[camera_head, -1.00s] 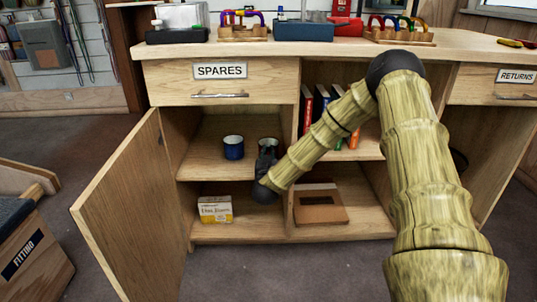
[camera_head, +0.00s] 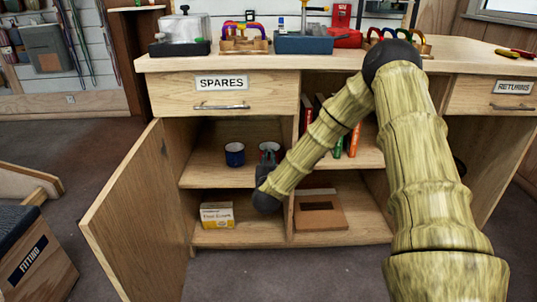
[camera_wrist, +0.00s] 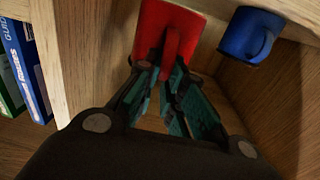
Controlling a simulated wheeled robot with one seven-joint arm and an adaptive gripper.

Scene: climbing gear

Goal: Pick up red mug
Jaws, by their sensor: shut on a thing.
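The red mug (camera_wrist: 165,30) is in the wrist view at the top middle, its handle facing my gripper. My gripper (camera_wrist: 158,75) has its teal-padded fingers closed at the mug's handle. In the head view, the mug (camera_head: 269,148) is mostly hidden behind my gripper (camera_head: 266,170), inside the open left cupboard on the upper shelf. Whether the mug touches the shelf cannot be seen. A blue mug (camera_head: 235,155) stands to its left on that shelf; it also shows at the upper right of the wrist view (camera_wrist: 252,35).
The cupboard door (camera_head: 135,215) stands open at left. A divider (camera_wrist: 75,55) and books (camera_head: 354,140) are close to the right of my gripper. A yellow-white box (camera_head: 217,215) and a brown box (camera_head: 319,212) sit on the lower shelf. The SPARES drawer (camera_head: 224,95) is overhead.

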